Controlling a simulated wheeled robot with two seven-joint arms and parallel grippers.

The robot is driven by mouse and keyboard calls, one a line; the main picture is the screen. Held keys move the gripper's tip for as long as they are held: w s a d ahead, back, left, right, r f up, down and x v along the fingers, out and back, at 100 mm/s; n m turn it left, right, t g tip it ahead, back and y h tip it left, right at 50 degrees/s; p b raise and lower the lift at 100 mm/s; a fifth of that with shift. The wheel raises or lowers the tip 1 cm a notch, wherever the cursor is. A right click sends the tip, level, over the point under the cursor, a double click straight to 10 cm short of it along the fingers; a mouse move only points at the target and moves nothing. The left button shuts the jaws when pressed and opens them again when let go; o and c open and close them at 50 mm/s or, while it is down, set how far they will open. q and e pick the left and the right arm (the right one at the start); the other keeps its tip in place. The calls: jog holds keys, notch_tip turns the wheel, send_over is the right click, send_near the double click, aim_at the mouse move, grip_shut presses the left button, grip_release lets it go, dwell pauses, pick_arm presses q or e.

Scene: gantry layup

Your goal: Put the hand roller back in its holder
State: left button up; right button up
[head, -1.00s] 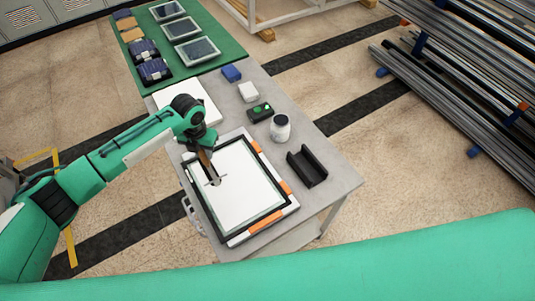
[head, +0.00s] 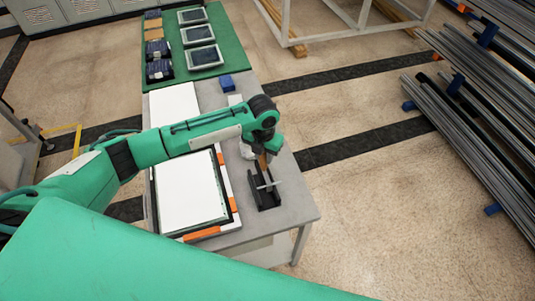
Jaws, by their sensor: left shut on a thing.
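The black holder (head: 264,201) is an open channel on the grey table, right of the framed panel. My left gripper (head: 266,162) points down over the holder's far end. It is shut on the hand roller (head: 269,184), whose thin light grey bar crosses over the holder. The roller's handle is mostly hidden by the gripper. I cannot tell whether the roller touches the holder or hangs just above it. My right gripper is not in view.
The white panel (head: 191,192) in its black frame with orange clamps lies left of the holder. A white jar (head: 246,150) is partly hidden behind my left arm. The table's right edge is close to the holder.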

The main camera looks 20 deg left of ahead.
aim_at(263, 170)
pick_arm(q)
jog(key=shift+a+f+b, duration=0.25)
jog(key=shift+f+b, duration=0.25)
jog(key=shift+f, duration=0.05)
jog(key=shift+f+b, duration=0.3)
jog(key=shift+f, duration=0.05)
notch_tip(263, 170, down, 6)
jog(key=b, duration=0.5)
jog(key=shift+r, duration=0.1)
jog(key=shift+d+f+b, duration=0.1)
jog(key=shift+f+b, duration=0.35)
jog(key=shift+f, duration=0.15)
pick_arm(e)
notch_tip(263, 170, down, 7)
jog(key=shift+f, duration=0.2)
pick_arm(q)
jog(key=shift+f, duration=0.1)
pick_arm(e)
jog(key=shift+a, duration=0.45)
